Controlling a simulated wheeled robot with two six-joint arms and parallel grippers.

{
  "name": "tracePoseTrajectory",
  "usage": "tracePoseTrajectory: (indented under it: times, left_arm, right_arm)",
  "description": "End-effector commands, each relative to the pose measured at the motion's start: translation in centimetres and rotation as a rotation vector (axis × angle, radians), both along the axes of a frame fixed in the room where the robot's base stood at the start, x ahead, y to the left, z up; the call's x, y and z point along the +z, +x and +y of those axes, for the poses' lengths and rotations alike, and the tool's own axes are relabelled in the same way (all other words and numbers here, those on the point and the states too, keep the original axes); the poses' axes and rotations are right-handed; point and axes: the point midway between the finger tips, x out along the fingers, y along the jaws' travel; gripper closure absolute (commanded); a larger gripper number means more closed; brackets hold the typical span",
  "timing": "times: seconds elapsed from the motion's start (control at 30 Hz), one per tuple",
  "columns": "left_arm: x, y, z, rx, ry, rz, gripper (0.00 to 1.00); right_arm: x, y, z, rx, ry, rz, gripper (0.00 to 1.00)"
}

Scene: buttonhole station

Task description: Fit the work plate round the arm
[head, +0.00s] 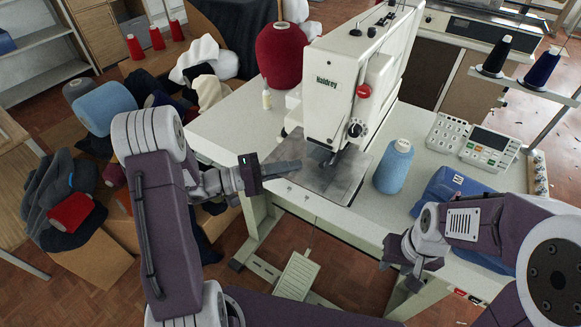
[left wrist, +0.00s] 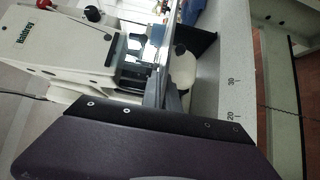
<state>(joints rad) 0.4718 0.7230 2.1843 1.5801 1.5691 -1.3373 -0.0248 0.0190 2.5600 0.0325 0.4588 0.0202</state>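The work plate (head: 327,182) is a flat grey metal sheet under the needle head of the white buttonhole machine (head: 345,85). In the left wrist view the work plate (left wrist: 162,50) shows nearly edge-on as a thin bright strip. My left gripper (head: 290,167) is at its left edge, with the fingers (left wrist: 167,98) closed on that edge. A white rounded part (left wrist: 183,75), likely the machine's arm, lies close below the plate. The head hides the plate's far part; I cannot tell whether it is seated. My right gripper (head: 397,262) is away from the plate, near the table's front edge; its finger opening is unclear.
A blue thread cone (head: 393,167) stands right of the plate, near a control panel (head: 489,148) and a blue bundle (head: 447,190). The white table (head: 235,130) is clear left of the machine.

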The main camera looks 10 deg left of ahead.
Motion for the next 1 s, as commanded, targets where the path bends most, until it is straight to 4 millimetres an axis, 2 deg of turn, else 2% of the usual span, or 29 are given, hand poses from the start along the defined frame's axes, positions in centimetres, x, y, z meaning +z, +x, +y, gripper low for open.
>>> tracePoseTrajectory:
  times: [0.47,0.6,0.87,1.0]
  left_arm:
    - [0.0,-0.1,0.1,0.0,-0.002,-0.003,1.0]
    - [0.0,-0.1,0.1,0.0,-0.002,-0.003,0.71]
    - [-0.2,-0.1,0.1,0.0,0.001,0.002,0.71]
    - [-0.2,-0.6,1.4,0.005,0.001,0.0,0.71]
  right_arm:
    - [-0.4,0.0,0.0,0.0,0.0,0.0,0.64]
    - [-0.4,0.0,0.0,0.0,0.0,0.0,0.64]
    - [-0.5,0.0,0.0,0.0,0.0,0.0,0.64]
    - [-0.5,0.0,0.0,0.0,0.0,0.0,0.64]
